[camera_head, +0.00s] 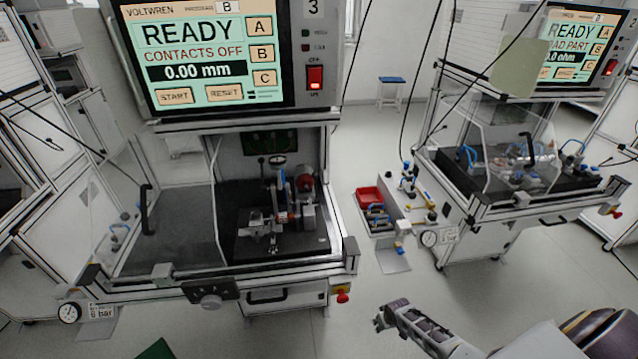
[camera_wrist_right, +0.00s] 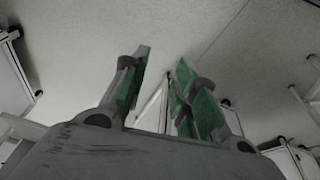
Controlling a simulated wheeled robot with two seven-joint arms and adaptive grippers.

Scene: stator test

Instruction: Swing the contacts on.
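The station numbered 3 has a screen (camera_head: 200,50) reading READY, CONTACTS OFF and 0.00 mm. Inside its bay, a test fixture (camera_head: 270,230) stands on a dark base plate (camera_head: 310,244). The fixture carries a blue lever (camera_head: 281,181), a small dial and a red round part. Which piece is the contacts is too small to tell. My right gripper (camera_head: 381,320) is low in front of the stations, well apart from the fixture. In the right wrist view its green-padded fingers (camera_wrist_right: 164,60) are apart with nothing between them. My left gripper is out of view.
A clear guard (camera_head: 215,195) stands at the left of the bay. A red emergency button (camera_head: 342,296) is at the front right corner. A red bin (camera_head: 369,197) sits on a small side stand. A second station (camera_head: 520,185) is at right.

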